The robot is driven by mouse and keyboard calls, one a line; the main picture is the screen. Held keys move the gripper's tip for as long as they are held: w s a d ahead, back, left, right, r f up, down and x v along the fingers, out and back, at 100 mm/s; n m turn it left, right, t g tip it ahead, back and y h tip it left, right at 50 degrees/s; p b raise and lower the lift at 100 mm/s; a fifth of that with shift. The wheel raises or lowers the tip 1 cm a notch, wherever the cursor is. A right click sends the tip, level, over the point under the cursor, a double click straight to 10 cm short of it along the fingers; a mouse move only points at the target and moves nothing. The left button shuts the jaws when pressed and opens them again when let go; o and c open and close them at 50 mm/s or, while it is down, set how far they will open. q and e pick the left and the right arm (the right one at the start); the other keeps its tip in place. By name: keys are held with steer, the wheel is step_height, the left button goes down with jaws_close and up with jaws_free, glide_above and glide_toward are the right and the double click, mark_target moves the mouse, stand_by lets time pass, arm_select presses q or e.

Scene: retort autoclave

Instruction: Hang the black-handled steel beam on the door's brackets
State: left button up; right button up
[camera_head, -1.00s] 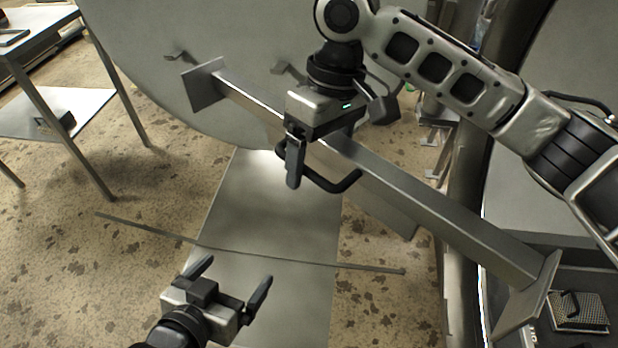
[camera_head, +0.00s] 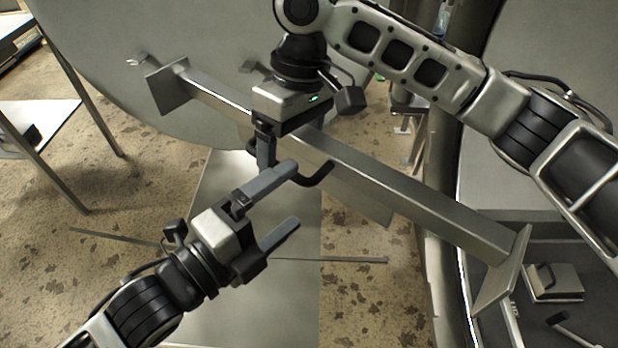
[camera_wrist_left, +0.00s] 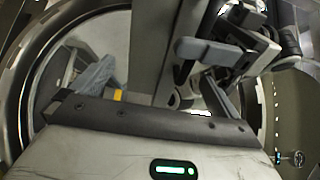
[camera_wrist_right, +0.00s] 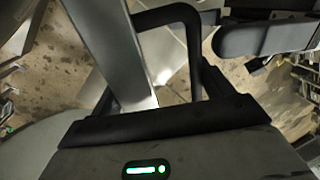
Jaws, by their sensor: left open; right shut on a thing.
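The steel beam (camera_head: 400,190), with square end plates, hangs in the air at a slant across the head view. Its black handle (camera_head: 318,176) shows below its middle, and in the right wrist view (camera_wrist_right: 190,50). My right gripper (camera_head: 265,148) is shut on the handle from above, hiding part of it. My left gripper (camera_head: 285,205) is open just in front of the handle, its fingers pointing toward it; whether they touch it I cannot tell. The round door (camera_head: 110,60) stands behind the beam. A door bracket (camera_head: 142,60) shows near the beam's left end plate, apart from it; another bracket (camera_head: 252,67) sits right of it.
A metal table (camera_head: 70,95) with a lower shelf stands at the left. A thin rod (camera_head: 330,260) crosses low in front of a pale floor strip (camera_head: 225,200). The vessel's rim (camera_head: 440,200) is close at the right, with a small box (camera_head: 553,282) inside.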

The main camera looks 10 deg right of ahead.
mark_target(319, 173)
arm_select(q)
steer(key=x, duration=0.7)
steer(key=shift+w+d, duration=0.15)
steer(key=shift+d, duration=0.05)
arm_select(e)
steer(key=shift+r, duration=0.1)
arm_select(q)
steer(key=shift+c, duration=0.3)
steer(key=shift+r, duration=0.1)
steer(key=c, duration=1.5)
steer(key=shift+r, duration=0.25)
steer(key=shift+c, duration=0.6)
arm_select(e)
steer(key=o, duration=2)
steer(key=shift+c, duration=0.2)
